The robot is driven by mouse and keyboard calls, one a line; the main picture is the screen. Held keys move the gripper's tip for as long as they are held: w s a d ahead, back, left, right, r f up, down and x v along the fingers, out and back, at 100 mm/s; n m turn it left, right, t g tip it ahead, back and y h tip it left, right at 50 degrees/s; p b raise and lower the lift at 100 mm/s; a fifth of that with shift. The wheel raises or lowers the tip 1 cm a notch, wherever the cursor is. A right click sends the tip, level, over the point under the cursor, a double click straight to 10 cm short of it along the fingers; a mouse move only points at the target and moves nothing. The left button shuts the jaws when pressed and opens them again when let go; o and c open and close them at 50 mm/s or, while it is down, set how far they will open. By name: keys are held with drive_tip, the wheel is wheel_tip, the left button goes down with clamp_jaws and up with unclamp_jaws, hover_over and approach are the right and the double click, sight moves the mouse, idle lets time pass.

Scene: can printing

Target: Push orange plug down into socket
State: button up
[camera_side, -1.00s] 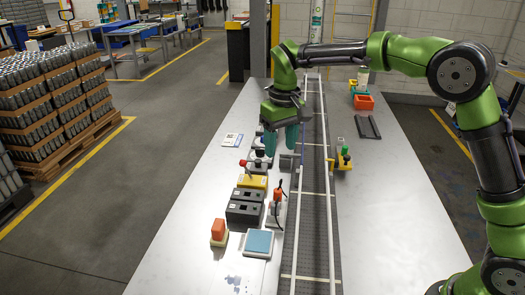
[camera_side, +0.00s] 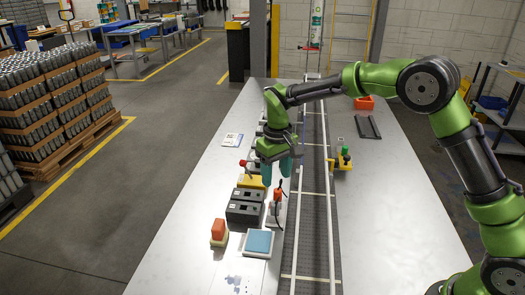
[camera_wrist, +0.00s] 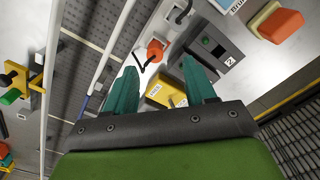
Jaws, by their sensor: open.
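The orange plug (camera_side: 277,195) with a black cable stands on a small grey socket base (camera_side: 271,219) beside the conveyor. In the wrist view the plug (camera_wrist: 155,49) shows just beyond the fingertips, with its cable curling to the left. How deep it sits in the socket cannot be told.
Two dark boxes (camera_side: 243,207) and a yellow box (camera_side: 251,181) stand left of the plug. An orange block on a cream base (camera_side: 219,232) and a blue-topped pad (camera_side: 258,243) are nearer. The conveyor (camera_side: 314,230) runs along the right. The table's right side has free room.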

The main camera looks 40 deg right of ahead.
sight(277, 190)
drive_tip(key=f, duration=0.5)
drive_tip(key=shift+d+f, duration=0.1)
drive_tip(key=shift+d, duration=0.25)
clamp_jaws()
